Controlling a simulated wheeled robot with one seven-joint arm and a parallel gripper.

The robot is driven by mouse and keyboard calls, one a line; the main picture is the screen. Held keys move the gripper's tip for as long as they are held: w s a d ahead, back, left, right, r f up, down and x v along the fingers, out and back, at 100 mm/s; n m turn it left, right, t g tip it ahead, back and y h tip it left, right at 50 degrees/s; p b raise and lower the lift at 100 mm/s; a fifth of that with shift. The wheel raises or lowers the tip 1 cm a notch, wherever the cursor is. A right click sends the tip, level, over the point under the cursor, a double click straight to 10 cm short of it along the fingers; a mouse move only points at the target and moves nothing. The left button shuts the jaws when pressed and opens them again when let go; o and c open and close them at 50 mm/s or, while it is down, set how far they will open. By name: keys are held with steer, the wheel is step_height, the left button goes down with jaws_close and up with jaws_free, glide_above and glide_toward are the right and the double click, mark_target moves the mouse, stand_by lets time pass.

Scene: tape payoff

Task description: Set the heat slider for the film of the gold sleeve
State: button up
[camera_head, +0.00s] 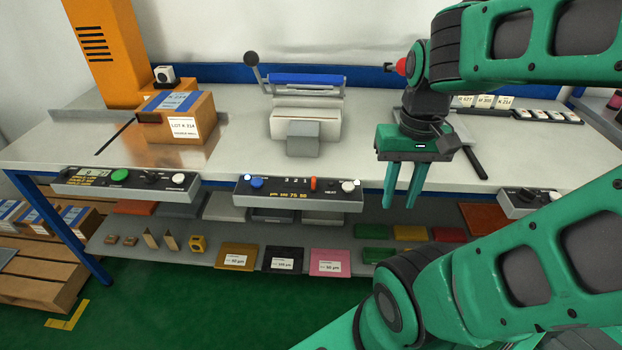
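The gold sleeve (236,257) lies on the lower shelf, left of a black sleeve (283,260) and a pink sleeve (330,262). Its white label seems to read 50 µm, but the print is small. The heat slider's orange-red knob (313,184) sits on the middle control panel (290,204), between the blue button (257,183) and the white button (348,186). Figures 3 2 1 and a row of µm values are printed near it; its exact setting is hard to read. My gripper (400,202) is open and empty, fingers pointing down, right of this panel and apart from it.
A sealer with a blue bar (306,79) and a lever stands behind the middle panel. A carton (176,117) is on the bench at left, above another panel (125,186) with a green button. A third panel (521,200) is at right, partly hidden by my arm.

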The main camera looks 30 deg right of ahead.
steer(key=w+a+r, duration=0.2)
steer(key=w+r, duration=0.1)
steer(key=w, duration=0.9)
glide_above(314, 178)
steer(key=shift+m, duration=0.4)
step_height(314, 178, down, 11)
steer(key=shift+a+f, duration=0.1)
steer(key=shift+f, duration=0.05)
jaws_close()
stand_by(0.5)
